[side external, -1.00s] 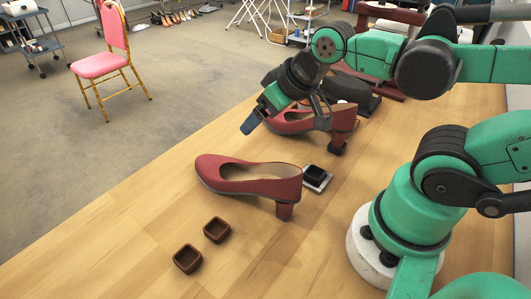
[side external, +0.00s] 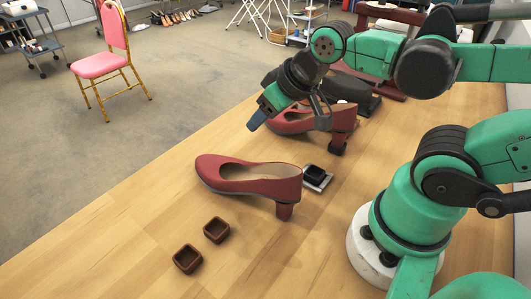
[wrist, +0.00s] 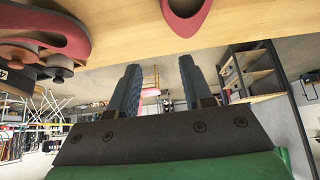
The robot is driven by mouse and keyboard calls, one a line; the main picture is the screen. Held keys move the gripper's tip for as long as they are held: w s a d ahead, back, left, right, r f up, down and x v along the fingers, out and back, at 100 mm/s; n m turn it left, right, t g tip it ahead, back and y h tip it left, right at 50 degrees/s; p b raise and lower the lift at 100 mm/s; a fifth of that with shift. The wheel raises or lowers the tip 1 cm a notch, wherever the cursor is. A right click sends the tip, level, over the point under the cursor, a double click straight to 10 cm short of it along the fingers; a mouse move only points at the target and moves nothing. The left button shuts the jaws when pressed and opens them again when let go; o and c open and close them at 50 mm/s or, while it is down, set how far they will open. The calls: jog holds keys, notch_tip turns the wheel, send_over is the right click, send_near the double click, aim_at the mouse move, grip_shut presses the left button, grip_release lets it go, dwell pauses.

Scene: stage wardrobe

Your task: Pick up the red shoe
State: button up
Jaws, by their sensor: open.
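One red heeled shoe (side external: 247,181) stands upright on the wooden table, toe to the left and block heel to the right. A second red heeled shoe (side external: 344,118) stands farther back, partly hidden behind my gripper (side external: 258,119). My gripper is raised near the second shoe's toe end and left of its heel, above and behind the nearer shoe. In the wrist view, the blue fingers of my gripper (wrist: 160,65) are apart with nothing between them. Red shoe parts show at the top left (wrist: 62,28) and top middle (wrist: 186,18) there, cut off by the frame.
Two small brown square cups (side external: 187,259) stand left of the nearer shoe's heel, toward the front. A small black item on a pale pad (side external: 317,177) lies by that shoe's back. Dark items (side external: 358,97) crowd the table behind the second shoe. A pink chair (side external: 102,62) stands on the floor.

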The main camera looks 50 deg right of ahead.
aim_at(283, 166)
jog(key=s+g, duration=0.1)
jog(key=g, duration=0.1)
jog(key=s+a+g, duration=0.1)
jog(key=s+g, duration=0.1)
jog(key=s+a+f+g, duration=0.1)
jog(key=g, duration=0.1)
jog(key=shift+s+a+f+m, duration=0.1)
jog(key=shift+s+a+m, duration=0.1)
jog(key=shift+m, duration=0.2)
jog(key=shift+s+g, duration=0.35)
jog(key=shift+g, duration=0.05)
jog(key=shift+s+f, duration=0.1)
jog(key=shift+f, duration=2.65)
grip_shut()
